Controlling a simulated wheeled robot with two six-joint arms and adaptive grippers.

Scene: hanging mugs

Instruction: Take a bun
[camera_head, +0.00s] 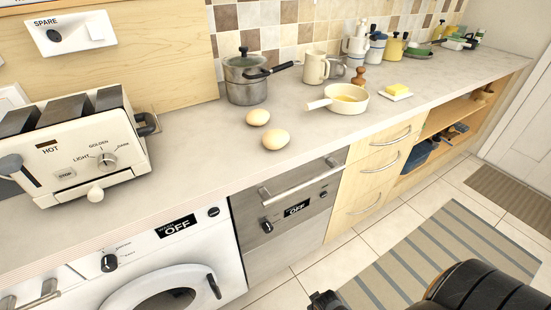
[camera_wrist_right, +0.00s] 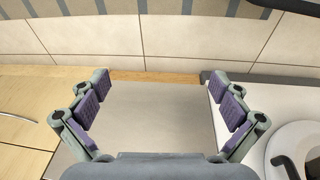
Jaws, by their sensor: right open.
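Two pale round buns lie on the worktop in the head view. The rear bun (camera_head: 258,117) is a little behind and left of the front bun (camera_head: 276,139); a narrow gap shows between them. My right gripper (camera_wrist_right: 165,105) is open and empty in the wrist view, its purple-padded fingers spread wide in front of the grey oven front. No bun shows in the wrist view. My dark right arm (camera_head: 485,290) enters the head view at the lower right, below the worktop and clear of the buns. My left gripper is not in view.
A cream toaster (camera_head: 80,150) stands at the left. A lidded pot (camera_head: 246,80) is behind the buns, and a cream pan (camera_head: 345,98) is to their right. The oven (camera_head: 290,200) and washing machine (camera_head: 150,270) are below the worktop. Bare worktop surrounds the buns.

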